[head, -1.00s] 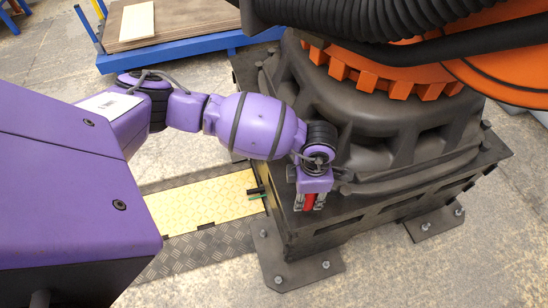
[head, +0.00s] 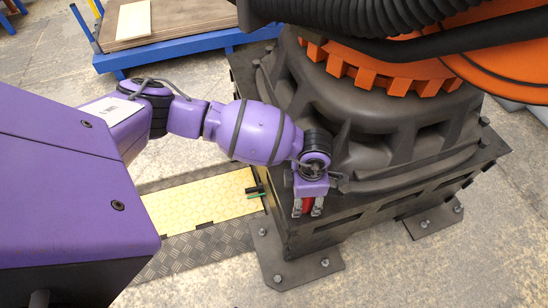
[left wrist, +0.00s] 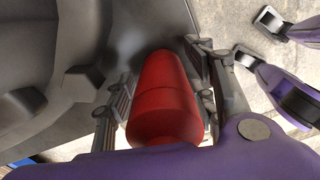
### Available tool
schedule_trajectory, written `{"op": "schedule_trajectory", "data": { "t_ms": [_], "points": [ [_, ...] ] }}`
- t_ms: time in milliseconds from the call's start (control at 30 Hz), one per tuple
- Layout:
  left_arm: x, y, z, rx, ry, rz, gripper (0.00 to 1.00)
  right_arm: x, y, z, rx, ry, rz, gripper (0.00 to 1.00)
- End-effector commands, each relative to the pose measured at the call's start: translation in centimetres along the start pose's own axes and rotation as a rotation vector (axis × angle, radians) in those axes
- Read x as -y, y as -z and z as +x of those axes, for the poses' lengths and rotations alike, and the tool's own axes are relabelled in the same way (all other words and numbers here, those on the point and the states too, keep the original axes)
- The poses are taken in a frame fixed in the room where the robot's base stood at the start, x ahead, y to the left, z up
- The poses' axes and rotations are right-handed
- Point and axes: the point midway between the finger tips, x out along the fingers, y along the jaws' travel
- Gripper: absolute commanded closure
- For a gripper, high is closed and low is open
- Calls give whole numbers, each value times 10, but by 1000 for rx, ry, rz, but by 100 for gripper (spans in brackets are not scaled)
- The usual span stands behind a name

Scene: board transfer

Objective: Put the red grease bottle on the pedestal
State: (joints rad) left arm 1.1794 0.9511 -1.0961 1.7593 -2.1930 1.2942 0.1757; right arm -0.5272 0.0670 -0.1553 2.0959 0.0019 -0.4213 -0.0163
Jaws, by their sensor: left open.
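The red grease bottle (left wrist: 163,100) stands out red between the fingers of my left gripper (left wrist: 160,78) in the left wrist view. In the head view only a small red part of the bottle (head: 307,204) shows between the fingertips of my left gripper (head: 308,211). The gripper is open, with a finger on either side of the bottle. It is at the near top edge of the dark pedestal (head: 345,218). The bottle's underside is hidden, so I cannot tell whether it rests on the pedestal.
A large orange machine (head: 400,65) with black hoses rises from the pedestal. A bolted foot plate (head: 300,268) juts onto the concrete floor. A yellow step plate (head: 200,207) lies left of the pedestal. A blue cart (head: 190,50) stands behind. Purple and grey parts fill the left wrist view's upper right.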

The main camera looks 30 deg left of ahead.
Motion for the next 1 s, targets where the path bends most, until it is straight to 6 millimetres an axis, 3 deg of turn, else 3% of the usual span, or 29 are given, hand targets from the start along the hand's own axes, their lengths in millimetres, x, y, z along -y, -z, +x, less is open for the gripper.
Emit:
{"op": "schedule_trajectory", "data": {
  "t_ms": [167,600,800,1000],
  "points": [
    [-2,-3,-18,6,-4,2,49,0,3,-2,-3,0,-1,60],
    [-2,-3,-106,6,-6,2,49,1,10,-8,-10,1,-5,60],
    [-1,-3,-124,5,-4,2,49,2,10,-8,-10,2,-7,60],
    [-1,-2,-126,3,-3,1,49,2,11,-7,-11,3,-8,60]
  ]
}}
